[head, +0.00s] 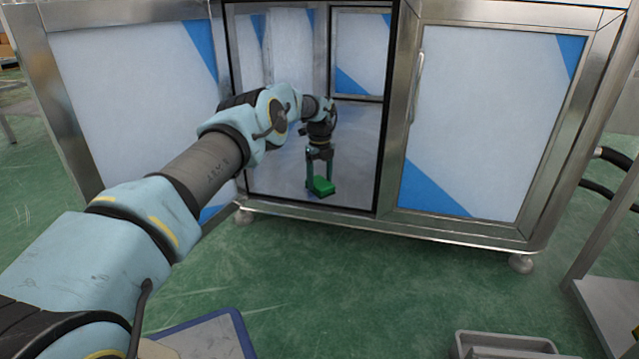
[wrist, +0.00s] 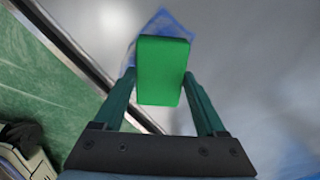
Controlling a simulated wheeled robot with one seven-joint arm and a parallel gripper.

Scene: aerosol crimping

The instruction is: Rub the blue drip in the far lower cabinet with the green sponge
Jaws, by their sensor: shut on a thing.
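The green sponge (head: 323,186) is held between the fingers of my gripper (head: 319,160), low inside the open cabinet bay, close to the cabinet floor (head: 275,180). In the wrist view the sponge (wrist: 162,72) sits between both fingertips of my gripper (wrist: 160,85). A blue patch (wrist: 163,21) shows on the grey surface around the sponge's far end, and the sponge covers part of it. It may be the blue drip or a reflection. I cannot tell whether the sponge touches the floor. No drip shows clearly in the head view.
The bay's dark-edged frame (head: 382,120) stands close to the right of my arm. A closed white and blue panel door (head: 485,110) is to its right. A grey tray (head: 505,345) and a blue-edged mat (head: 235,325) lie in front on the green floor.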

